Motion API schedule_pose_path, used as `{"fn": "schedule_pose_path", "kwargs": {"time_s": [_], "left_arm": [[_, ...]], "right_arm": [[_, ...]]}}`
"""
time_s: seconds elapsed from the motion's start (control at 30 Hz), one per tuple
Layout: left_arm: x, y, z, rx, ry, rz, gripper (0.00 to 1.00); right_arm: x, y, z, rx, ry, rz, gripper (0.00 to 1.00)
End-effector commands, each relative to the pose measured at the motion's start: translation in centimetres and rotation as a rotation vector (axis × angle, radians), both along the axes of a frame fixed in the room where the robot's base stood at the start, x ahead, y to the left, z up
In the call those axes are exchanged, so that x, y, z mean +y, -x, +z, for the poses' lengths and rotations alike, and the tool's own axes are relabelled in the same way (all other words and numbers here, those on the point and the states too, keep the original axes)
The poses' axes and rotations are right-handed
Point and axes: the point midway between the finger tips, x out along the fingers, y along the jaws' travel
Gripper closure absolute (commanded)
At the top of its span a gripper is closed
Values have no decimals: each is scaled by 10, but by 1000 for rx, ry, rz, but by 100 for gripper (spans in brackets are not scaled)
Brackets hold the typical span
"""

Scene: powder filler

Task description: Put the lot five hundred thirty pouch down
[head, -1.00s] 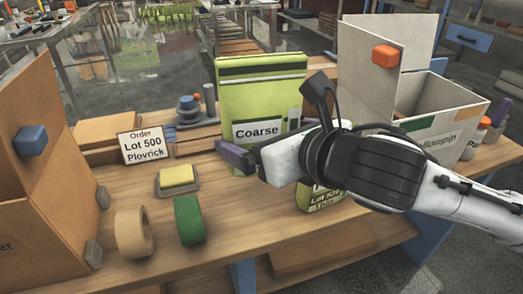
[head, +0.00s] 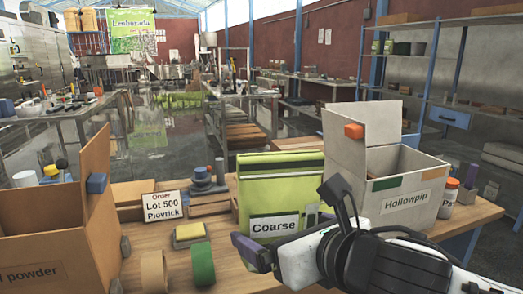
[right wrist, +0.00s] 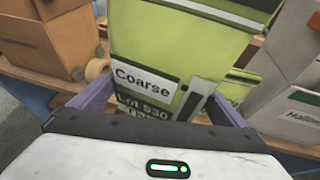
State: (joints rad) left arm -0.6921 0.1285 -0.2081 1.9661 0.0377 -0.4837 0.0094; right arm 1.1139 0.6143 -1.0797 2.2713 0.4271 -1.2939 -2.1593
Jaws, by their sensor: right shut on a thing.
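A green pouch (head: 281,190) with a white Coarse label stands upright at the middle of the table, left of the open white box. It also shows in the right wrist view (right wrist: 185,40), where Lot 530 lettering appears just below the label. My right gripper (head: 256,252) comes in from the right, low in front of the pouch. In the right wrist view its purple fingers (right wrist: 163,100) lie on either side of the pouch, shut on it. The pouch's bottom is hidden, so I cannot tell whether it touches the table. My left gripper is not in view.
The white Hollowpip box (head: 408,205) stands open close on the right, with small bottles (head: 448,198) beyond it. A brown box (head: 60,235) is at left. An order sign (head: 162,206), yellow pad (head: 189,232), green tape (head: 202,264) and tan tape (head: 154,270) lie between.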

Motion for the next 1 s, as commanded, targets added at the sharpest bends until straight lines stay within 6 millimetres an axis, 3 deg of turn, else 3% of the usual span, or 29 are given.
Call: {"fn": "schedule_pose_path", "kwargs": {"time_s": [0.2, 0.5, 0.6, 0.77, 1.0], "left_arm": [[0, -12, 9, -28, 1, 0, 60], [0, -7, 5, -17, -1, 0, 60], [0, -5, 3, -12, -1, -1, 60], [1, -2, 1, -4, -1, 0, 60], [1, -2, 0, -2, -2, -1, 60]], "right_arm": [[-50, -2, -5, 7, 0, -130, 35], [-143, 9, -9, 3, 1, -378, 35], [-165, 14, -8, -4, 1, -442, 35], [-178, 18, -8, -9, 1, -480, 35], [-176, 19, -9, -5, -3, -476, 35]]}}
